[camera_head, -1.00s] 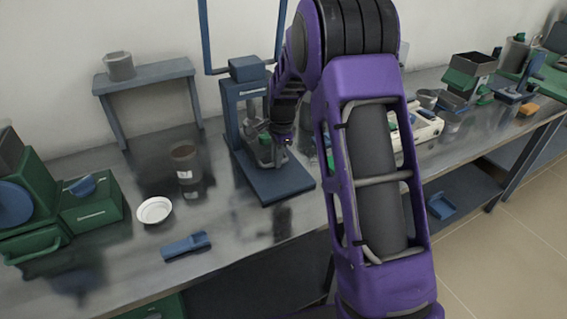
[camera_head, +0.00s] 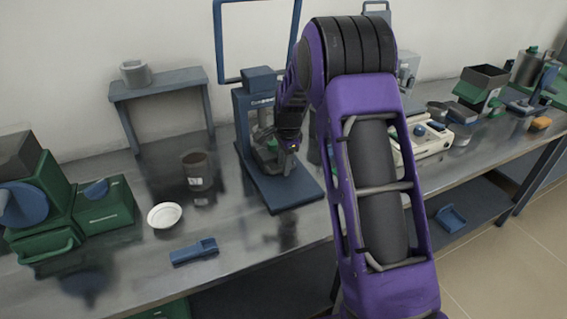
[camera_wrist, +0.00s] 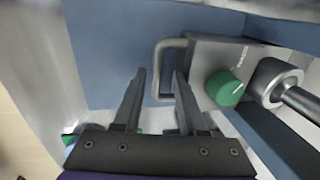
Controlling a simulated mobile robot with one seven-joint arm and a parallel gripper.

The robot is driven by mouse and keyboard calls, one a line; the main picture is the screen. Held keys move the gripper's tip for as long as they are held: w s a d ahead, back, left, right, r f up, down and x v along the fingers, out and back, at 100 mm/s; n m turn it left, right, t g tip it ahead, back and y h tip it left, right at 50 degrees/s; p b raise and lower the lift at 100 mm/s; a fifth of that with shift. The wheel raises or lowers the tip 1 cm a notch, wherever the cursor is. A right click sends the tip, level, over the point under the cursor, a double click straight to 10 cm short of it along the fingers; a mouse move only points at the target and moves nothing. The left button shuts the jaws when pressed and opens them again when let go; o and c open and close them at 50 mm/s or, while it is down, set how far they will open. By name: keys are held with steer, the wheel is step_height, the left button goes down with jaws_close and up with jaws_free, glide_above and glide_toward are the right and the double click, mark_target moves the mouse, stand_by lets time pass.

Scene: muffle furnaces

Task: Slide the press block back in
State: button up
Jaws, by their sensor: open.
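The blue press (camera_head: 284,191) stands on the bench, with its flat base toward me and its upright frame behind. In the wrist view, the grey press block (camera_wrist: 213,57) has a wire handle (camera_wrist: 157,68) on its left side and a green knob (camera_wrist: 224,88). A metal cylinder with a rod (camera_wrist: 277,84) is at its right. My gripper (camera_wrist: 160,73) is open, its fingertips near the handle; I cannot tell whether they touch it. In the head view my gripper (camera_head: 289,148) is in front of the press, where the arm partly hides the block.
A brown jar (camera_head: 198,173), a white dish (camera_head: 164,215) and a blue tool (camera_head: 194,251) lie left of the press. A small blue stand (camera_head: 160,84) is behind them. A white device (camera_head: 425,139) is to the right. Green equipment (camera_head: 104,211) fills the far left.

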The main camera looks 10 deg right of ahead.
steer(key=s+r+p, duration=0.2)
steer(key=s+r, duration=0.1)
steer(key=r, duration=1.4)
steer(key=shift+s+d, duration=0.15)
steer(key=shift+d, duration=0.25)
